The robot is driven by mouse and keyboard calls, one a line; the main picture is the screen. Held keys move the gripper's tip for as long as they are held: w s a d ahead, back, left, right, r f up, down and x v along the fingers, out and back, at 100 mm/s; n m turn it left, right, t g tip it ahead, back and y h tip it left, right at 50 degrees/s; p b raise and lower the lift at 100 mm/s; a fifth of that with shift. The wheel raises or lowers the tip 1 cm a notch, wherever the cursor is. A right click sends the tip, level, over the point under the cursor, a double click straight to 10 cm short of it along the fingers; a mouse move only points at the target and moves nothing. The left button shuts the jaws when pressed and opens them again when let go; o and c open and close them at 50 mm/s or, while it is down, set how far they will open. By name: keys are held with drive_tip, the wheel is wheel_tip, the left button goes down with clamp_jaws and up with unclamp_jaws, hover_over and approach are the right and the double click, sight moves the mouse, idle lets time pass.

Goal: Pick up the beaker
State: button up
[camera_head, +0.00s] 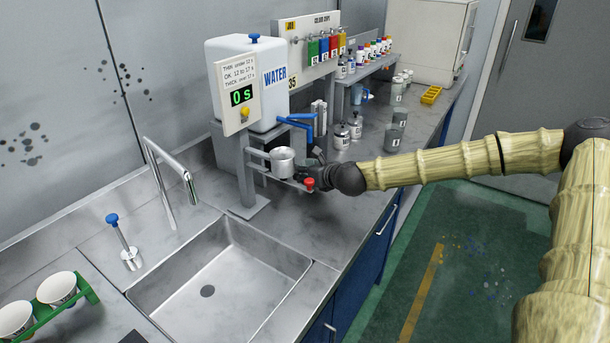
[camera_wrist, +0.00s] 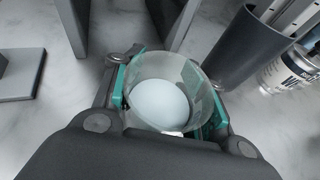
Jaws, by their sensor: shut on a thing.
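The beaker (camera_wrist: 160,104) is a clear, round vessel with a pale, whitish disc or liquid inside, seen from above in the wrist view. My gripper (camera_wrist: 167,103) is shut on it, with one teal-lined finger against each side. In the head view my gripper (camera_head: 306,166) is dark and low in front of the water tank's stand. A grey cup (camera_head: 283,161) sits right beside it at the stand's bracket; I cannot tell whether this is the beaker. The beaker's lower part is hidden.
A water tank (camera_head: 248,80) with a timer display (camera_head: 241,97) stands behind. A dark holder with sticks (camera_wrist: 247,50) and a labelled can (camera_wrist: 290,68) are close on the right. The sink (camera_head: 225,275) lies front left. Several jars line the counter behind.

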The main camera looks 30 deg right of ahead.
wheel_tip(320, 180, up, 2)
drive_tip(key=shift+r, duration=0.1)
drive_tip(key=s, duration=0.4)
drive_tip(key=s+a+b, duration=0.1)
drive_tip(key=s, duration=0.4)
drive_tip(key=s+r, duration=0.1)
drive_tip(key=s, duration=0.4)
drive_tip(key=shift+s+a+r, duration=0.1)
drive_tip(key=shift+s+a, duration=0.1)
drive_tip(key=shift+a, duration=0.15)
drive_tip(key=shift+s+a, duration=0.1)
drive_tip(key=shift+s, duration=0.65)
